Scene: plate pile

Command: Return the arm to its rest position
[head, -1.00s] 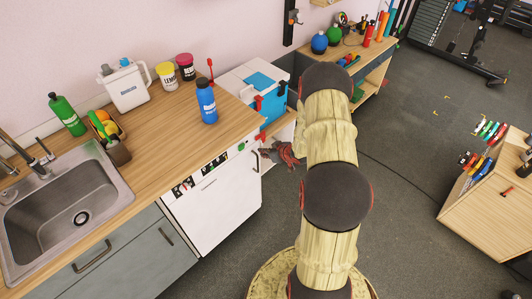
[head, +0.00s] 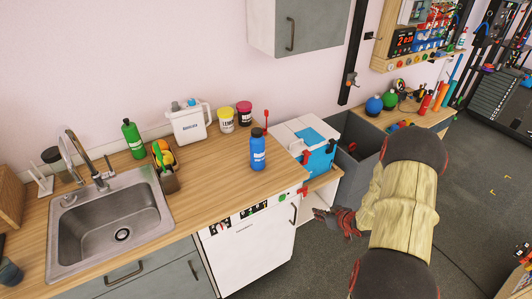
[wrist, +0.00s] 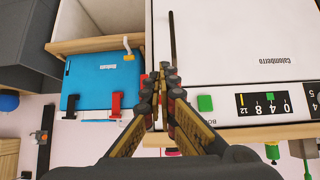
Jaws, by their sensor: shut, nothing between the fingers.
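My arm (head: 402,210) is pale with dark joints and rises at the right of the head view. My gripper (head: 338,222) is low beside the right end of the counter, close to the white dishwasher front (head: 245,250). In the wrist view my gripper (wrist: 163,75) has its fingers together with nothing between them. The fingertips are in front of the white dishwasher front, which has a dark handle; whether they touch it, I cannot tell.
A wooden counter (head: 215,185) holds a blue bottle (head: 257,150), jars and a sink (head: 110,230). A white-and-blue cooler (head: 308,142) stands beside the counter's right end. A wall cupboard (head: 300,28) hangs above. Open grey floor (head: 490,190) lies to the right.

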